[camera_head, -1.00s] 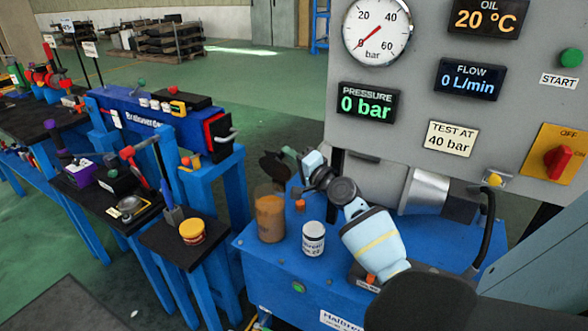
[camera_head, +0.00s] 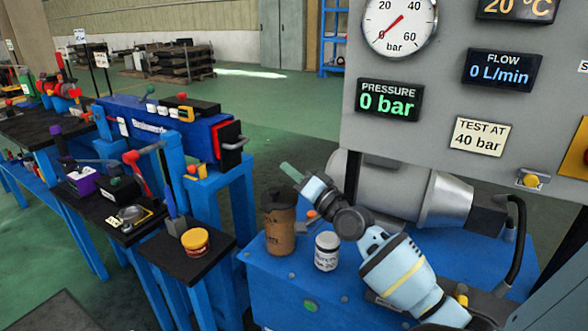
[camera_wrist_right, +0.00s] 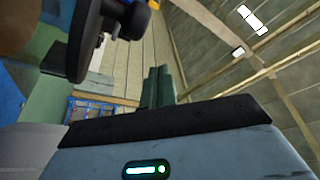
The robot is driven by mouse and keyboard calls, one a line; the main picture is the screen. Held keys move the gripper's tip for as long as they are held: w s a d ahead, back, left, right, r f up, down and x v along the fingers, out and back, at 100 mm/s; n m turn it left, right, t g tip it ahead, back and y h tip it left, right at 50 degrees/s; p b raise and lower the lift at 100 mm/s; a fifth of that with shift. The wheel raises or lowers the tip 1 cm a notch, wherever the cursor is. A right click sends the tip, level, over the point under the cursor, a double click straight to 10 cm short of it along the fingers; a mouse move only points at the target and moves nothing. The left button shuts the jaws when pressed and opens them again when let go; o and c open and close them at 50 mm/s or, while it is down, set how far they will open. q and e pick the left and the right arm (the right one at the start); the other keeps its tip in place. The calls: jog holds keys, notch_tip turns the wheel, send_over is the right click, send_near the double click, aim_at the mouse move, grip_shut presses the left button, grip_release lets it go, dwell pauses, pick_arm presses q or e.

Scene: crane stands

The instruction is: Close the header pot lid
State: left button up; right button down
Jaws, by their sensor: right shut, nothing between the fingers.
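The header pot is a brown cylinder (camera_head: 281,238) standing on the blue bench in the head view. Its dark lid (camera_head: 280,198) shows over the pot's top; I cannot tell whether it sits fully flat. My right gripper (camera_head: 289,171) is shut and empty, its greenish fingers pointing up and left just above and behind the pot, apart from it. In the right wrist view the shut fingers (camera_wrist_right: 158,87) show at the middle, with a dark round part (camera_wrist_right: 85,42), seemingly the lid, to their upper left. My left gripper is not in view.
A white jar (camera_head: 327,251) stands right of the pot. A grey motor cylinder (camera_head: 400,190) and a panel with gauge and displays (camera_head: 445,95) stand behind my right arm. A yellow tub (camera_head: 195,242) sits on a lower black-topped stand at left.

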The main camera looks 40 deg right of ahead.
aim_at(284, 204)
jog(key=shift+s+a+f+p, duration=0.25)
jog(key=shift+a+f+p, duration=0.25)
jog(key=shift+a, duration=0.35)
jog(key=shift+s+a+f, duration=0.1)
jog(key=shift+a+f, duration=0.35)
jog(key=shift+f, duration=0.15)
jog(key=shift+s+a+f, duration=0.1)
jog(key=shift+a+f, duration=0.2)
jog(key=shift+f, duration=0.1)
jog(key=shift+f, duration=0.15)
jog(key=shift+s+a+f, duration=0.1)
jog(key=shift+a+f, duration=0.05)
jog(key=shift+f, duration=0.1)
jog(key=v, duration=0.7)
jog(key=shift+s+r, duration=0.3)
jog(key=shift+d, duration=0.25)
